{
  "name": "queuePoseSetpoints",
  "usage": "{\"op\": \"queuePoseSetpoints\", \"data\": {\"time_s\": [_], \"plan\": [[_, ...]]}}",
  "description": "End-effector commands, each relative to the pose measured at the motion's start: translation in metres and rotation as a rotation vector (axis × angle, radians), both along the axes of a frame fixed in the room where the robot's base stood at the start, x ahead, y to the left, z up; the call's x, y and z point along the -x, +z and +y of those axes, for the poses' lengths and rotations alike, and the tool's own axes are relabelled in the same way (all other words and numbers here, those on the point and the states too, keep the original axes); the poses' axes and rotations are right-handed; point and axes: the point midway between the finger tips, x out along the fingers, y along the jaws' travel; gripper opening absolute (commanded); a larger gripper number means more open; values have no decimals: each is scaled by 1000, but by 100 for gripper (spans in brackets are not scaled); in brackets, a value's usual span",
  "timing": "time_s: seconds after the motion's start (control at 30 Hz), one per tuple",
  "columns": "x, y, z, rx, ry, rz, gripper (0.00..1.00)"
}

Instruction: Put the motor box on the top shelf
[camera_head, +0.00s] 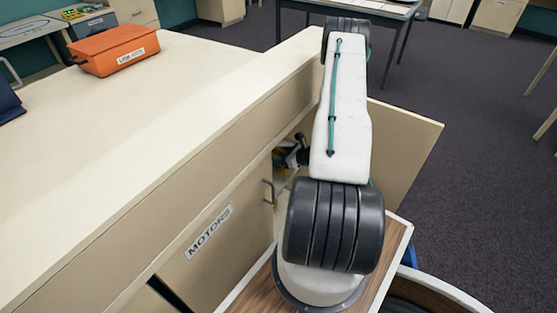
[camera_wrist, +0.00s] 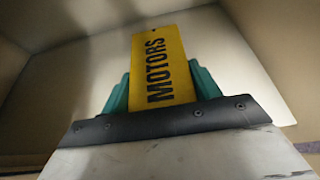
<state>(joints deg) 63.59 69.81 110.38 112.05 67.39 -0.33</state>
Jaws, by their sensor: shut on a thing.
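The motor box (camera_wrist: 162,52), yellow with the black word MOTORS, stands out between the teal fingers of my gripper (camera_wrist: 158,88) in the wrist view. The fingers are shut on its two sides. Behind it is a pale flat surface (camera_wrist: 80,75) with beige walls around it. In the head view my arm reaches over the open cabinet (camera_head: 222,250), whose front bears a MOTORS label. A shelf (camera_head: 284,184) shows inside the opening. Which shelf level the box is at, I cannot tell.
Small yellow and dark items (camera_head: 285,158) show in the cabinet opening, partly hidden. An open door panel (camera_head: 407,150) stands right of my arm. The long counter (camera_head: 170,110) holds an orange bin (camera_head: 115,50) at its far left. Carpet (camera_head: 470,130) at the right is clear.

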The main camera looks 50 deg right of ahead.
Motion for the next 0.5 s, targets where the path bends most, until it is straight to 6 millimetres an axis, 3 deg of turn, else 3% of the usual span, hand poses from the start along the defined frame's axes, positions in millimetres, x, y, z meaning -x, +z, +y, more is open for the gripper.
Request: {"op": "queuePoseSetpoints", "data": {"time_s": [0.13, 0.33, 0.5], "plan": [[-10, 0, -6, 2, 1, -2, 20], [-8, -32, -5, -1, 0, -1, 20], [-8, -35, -5, 1, -1, -2, 20]]}}
